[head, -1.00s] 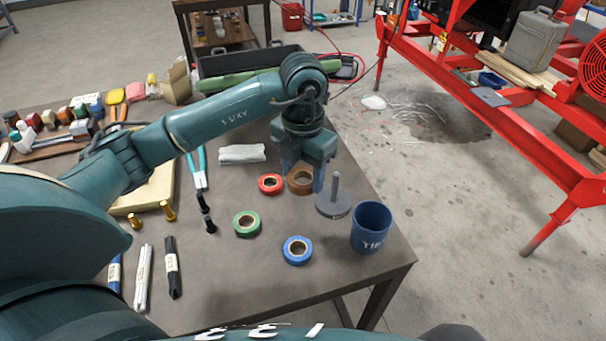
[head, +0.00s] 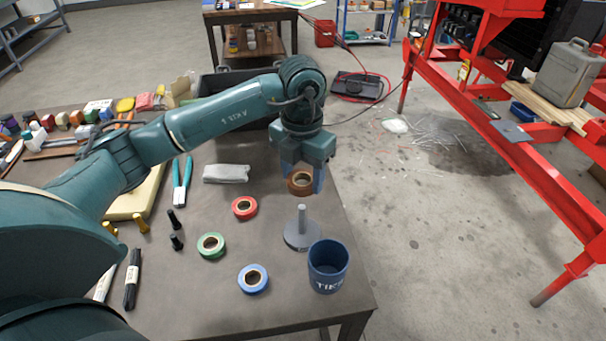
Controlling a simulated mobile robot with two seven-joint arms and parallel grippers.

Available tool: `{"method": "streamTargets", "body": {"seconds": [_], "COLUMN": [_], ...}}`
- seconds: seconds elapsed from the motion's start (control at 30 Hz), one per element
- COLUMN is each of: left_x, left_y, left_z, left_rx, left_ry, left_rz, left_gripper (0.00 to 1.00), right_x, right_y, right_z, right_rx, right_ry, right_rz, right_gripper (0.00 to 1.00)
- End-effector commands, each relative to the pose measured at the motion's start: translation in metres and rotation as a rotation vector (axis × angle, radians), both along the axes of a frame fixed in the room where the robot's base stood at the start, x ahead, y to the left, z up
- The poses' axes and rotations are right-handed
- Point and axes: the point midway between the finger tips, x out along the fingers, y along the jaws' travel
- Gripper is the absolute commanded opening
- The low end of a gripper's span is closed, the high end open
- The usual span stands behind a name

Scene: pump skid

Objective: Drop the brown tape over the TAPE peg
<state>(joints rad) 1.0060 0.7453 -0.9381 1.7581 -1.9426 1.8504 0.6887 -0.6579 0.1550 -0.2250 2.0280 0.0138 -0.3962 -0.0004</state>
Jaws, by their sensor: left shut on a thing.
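My left gripper (head: 305,172) is shut on the brown tape (head: 301,183), a ring gripped at its far side with its hole showing. The TAPE peg (head: 302,223) is a grey upright post on a round base on the table. The brown tape appears just beyond the peg's top in the head view, not around the post. It looks held above the table near its right edge; its exact height I cannot tell. My right gripper is not in view.
A red tape (head: 244,207), a green tape (head: 211,246) and a blue tape (head: 253,278) lie left of the peg. A dark blue cup (head: 328,266) stands close in front of the peg. A grey cloth (head: 226,174) and pliers (head: 182,185) lie farther left.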

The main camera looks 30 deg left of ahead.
Motion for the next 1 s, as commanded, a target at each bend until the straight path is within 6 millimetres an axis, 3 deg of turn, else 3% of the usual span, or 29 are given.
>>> {"method": "streamTargets", "body": {"seconds": [0.27, 0.7, 1.0], "left_x": [0.0, 0.0, 0.0], "left_y": [0.0, 0.0, 0.0], "left_z": [-0.011, -0.047, -0.05], "left_rx": [0.0, -0.001, -0.001], "left_ry": [0.001, 0.001, 0.0], "left_rz": [0.001, 0.001, 0.0], "left_gripper": [0.36, 0.36, 0.36], "right_x": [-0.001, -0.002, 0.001], "right_y": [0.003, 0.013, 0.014], "right_z": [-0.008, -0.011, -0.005], "right_rx": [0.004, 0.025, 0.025], "right_ry": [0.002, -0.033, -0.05], "right_rz": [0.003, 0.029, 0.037], "right_gripper": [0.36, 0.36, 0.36]}}
